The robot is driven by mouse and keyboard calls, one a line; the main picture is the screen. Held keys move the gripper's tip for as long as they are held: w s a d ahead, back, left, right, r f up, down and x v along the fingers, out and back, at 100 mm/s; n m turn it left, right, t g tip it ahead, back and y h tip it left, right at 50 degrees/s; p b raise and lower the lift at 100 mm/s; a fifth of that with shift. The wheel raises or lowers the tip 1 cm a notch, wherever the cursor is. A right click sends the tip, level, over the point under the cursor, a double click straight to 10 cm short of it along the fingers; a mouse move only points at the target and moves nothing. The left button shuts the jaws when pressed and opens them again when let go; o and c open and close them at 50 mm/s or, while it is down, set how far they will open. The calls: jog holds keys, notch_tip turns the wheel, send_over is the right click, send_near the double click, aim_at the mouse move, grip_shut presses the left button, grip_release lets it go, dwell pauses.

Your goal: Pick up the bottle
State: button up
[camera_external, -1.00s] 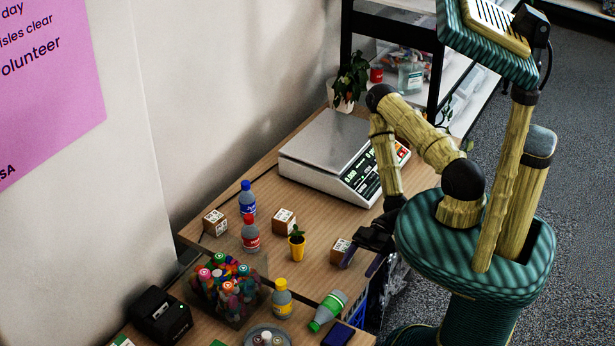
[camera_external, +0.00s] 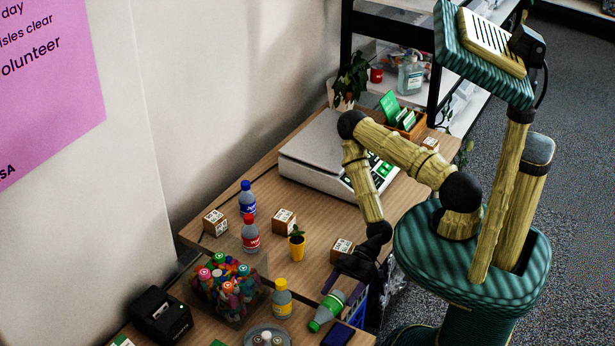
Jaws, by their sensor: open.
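Several bottles are on the wooden table. A green and white bottle (camera_external: 327,311) lies on its side near the table's right edge. A blue bottle (camera_external: 247,199) and a red-labelled bottle (camera_external: 251,234) stand upright further back. The frames do not show which bottle is meant. My gripper (camera_external: 346,284) is open and empty, its purple fingers pointing down just above and behind the lying bottle. I cannot tell its exact height.
A clear bin of colourful bottles (camera_external: 229,289), a small potted plant (camera_external: 297,244) and small boxes (camera_external: 284,221) surround the bottles. A scale (camera_external: 315,155) sits at the back. A black printer (camera_external: 161,314) is at front left. A blue crate (camera_external: 358,307) is beside the table.

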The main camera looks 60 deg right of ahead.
aim_at(331, 303)
jog(key=b+x, duration=0.1)
jog(key=x, duration=0.4)
jog(key=shift+a+r, duration=0.1)
dwell(0.3)
jog(key=c, duration=1.1)
jog(key=shift+r, duration=0.1)
jog(key=shift+r, duration=0.5)
notch_tip(331, 303, up, 9)
jog(key=p, duration=0.7)
jog(key=shift+p, duration=0.3)
jog(key=shift+f, duration=0.1)
jog(key=shift+w, duration=0.15)
